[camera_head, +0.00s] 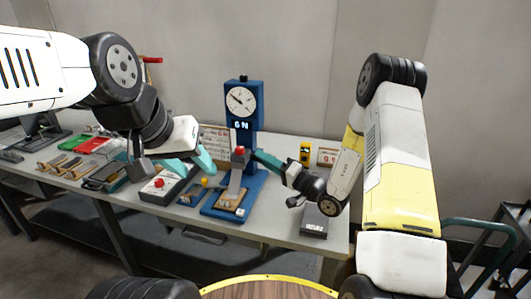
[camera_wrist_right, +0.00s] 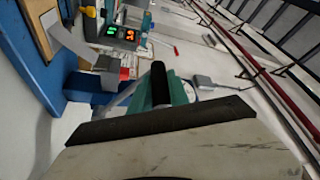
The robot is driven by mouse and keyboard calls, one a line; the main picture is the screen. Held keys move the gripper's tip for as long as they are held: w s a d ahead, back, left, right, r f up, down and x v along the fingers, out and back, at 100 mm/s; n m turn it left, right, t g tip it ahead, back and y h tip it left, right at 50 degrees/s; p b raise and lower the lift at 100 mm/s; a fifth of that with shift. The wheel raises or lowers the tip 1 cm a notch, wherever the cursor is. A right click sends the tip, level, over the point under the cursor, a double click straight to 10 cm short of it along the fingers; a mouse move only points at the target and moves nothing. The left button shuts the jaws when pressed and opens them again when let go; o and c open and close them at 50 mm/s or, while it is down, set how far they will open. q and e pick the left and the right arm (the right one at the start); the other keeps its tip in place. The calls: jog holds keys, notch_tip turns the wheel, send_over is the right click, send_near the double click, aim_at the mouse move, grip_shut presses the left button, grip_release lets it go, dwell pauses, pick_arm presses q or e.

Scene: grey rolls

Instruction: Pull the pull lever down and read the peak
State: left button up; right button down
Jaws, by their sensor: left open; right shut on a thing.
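The blue tester (camera_head: 249,140) stands upright on the bench with a round white dial (camera_head: 241,101) and a small lit readout below it. The readout seems to end in N; its digit is unclear. A grey strip-like part stands over its base plate (camera_head: 230,200), with a red knob (camera_head: 240,151) above. My right gripper (camera_head: 262,158) reaches in from the right beside the tester column. In the right wrist view its teal fingers are shut on a black cylindrical grip (camera_wrist_right: 160,85), apparently the pull lever's. My left gripper (camera_head: 192,162) is open and empty, left of the tester.
A grey box with a red button (camera_head: 160,184) lies left of the tester. Several tools and red and green items (camera_head: 90,145) lie farther left. A dark grey box (camera_head: 314,222) and a yellow device (camera_head: 305,153) are at the right. A wall stands behind.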

jog(key=shift+f, duration=0.2)
jog(key=c, duration=1.3)
grip_release()
jog(key=shift+o, duration=0.2)
jog(key=v, duration=0.8)
jog(key=shift+r, duration=0.1)
